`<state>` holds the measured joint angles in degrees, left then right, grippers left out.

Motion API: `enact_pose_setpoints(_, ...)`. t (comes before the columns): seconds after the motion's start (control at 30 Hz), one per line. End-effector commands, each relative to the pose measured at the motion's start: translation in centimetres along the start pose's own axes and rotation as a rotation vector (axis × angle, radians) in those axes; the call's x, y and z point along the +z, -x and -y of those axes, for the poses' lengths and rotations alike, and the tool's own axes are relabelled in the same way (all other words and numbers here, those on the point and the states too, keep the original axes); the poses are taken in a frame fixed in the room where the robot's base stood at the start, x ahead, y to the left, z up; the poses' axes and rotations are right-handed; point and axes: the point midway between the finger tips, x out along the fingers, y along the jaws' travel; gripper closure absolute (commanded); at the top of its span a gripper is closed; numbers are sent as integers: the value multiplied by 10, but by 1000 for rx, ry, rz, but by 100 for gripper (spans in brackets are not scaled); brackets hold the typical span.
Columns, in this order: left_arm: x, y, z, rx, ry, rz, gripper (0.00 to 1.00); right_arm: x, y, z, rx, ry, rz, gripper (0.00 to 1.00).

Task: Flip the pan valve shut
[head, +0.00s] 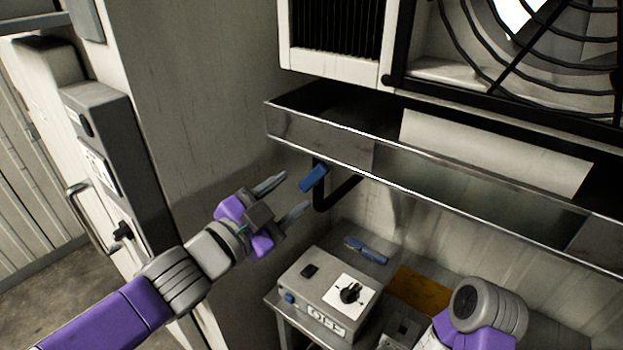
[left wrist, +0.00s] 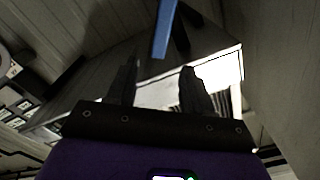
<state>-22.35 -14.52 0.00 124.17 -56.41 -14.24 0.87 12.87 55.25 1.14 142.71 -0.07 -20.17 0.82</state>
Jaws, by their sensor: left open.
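The pan valve shows as a blue lever (head: 314,178) on a dark pipe (head: 337,192) under the metal drip pan (head: 330,143). My left gripper (head: 288,197) is open and empty, just left of the blue lever, its fingers pointing toward it. In the left wrist view the blue lever (left wrist: 165,28) shows beyond and between the open fingertips (left wrist: 157,80), apart from them. My right arm shows at the lower right of the head view, but its gripper is out of frame.
A grey box with a dial (head: 325,293) sits on a small table below the valve, with a blue-handled tool (head: 366,250) behind it. A fan unit (head: 500,50) is above the pan.

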Motion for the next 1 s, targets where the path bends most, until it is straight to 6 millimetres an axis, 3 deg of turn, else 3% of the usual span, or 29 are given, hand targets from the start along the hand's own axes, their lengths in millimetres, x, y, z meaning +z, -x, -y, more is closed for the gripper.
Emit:
enact_pose_setpoints(0.4,4,-59,-2,2,3,3,49,-1,-21,-8,0,0,0,100)
enact_pose_setpoints(0.83,2,-70,-1,2,3,3,49,-1,-23,-9,0,0,0,100)
enact_pose_setpoints(1.0,2,-70,-1,2,4,3,73,-1,-23,-9,0,0,0,100)
